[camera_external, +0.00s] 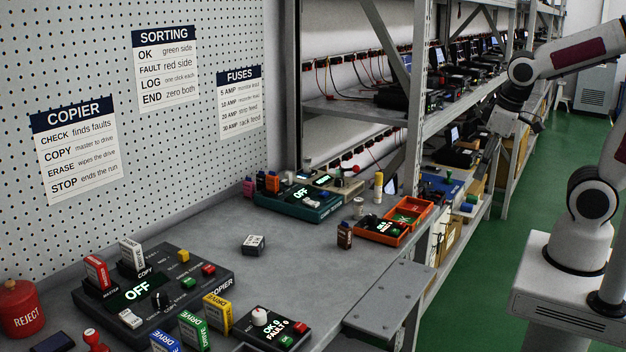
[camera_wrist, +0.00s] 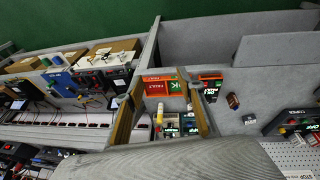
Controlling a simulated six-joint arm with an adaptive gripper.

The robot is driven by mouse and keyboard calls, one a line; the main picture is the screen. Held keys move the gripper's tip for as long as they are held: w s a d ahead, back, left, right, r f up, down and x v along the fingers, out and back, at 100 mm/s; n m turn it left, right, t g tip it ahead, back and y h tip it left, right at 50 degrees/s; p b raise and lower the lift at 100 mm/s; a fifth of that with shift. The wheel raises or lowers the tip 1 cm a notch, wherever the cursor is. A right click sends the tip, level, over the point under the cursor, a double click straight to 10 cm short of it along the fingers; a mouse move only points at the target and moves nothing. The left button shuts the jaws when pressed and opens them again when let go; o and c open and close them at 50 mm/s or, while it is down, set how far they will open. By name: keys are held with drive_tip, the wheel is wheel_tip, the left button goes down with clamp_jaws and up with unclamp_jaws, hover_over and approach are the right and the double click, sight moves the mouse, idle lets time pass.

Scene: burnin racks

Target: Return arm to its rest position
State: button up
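My arm reaches in from the right edge of the external view, bent over the aisle side of the rack. My gripper (camera_external: 501,121) hangs at its end in front of the shelves, clear of the bench. No held object shows.
The grey bench (camera_external: 330,262) holds a copier panel (camera_external: 187,284), a teal device (camera_external: 299,203) and an orange-framed tray (camera_external: 420,209). Rack shelves (camera_external: 350,109) carry electronics close beside my gripper. A rack post (camera_external: 416,110) stands left of it. The green floor (camera_external: 532,200) is clear.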

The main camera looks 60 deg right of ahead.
drive_tip(key=s+a+r+t+y, duration=0.1)
drive_tip(key=s+a+r+t, duration=0.1)
drive_tip(key=s+r, duration=0.2)
drive_tip(key=shift+s+a+r+m, duration=0.2)
drive_tip(key=shift+s+r+m, duration=0.15)
drive_tip(key=shift+s, duration=0.2)
drive_tip(key=shift+f, duration=0.1)
idle(2.7)
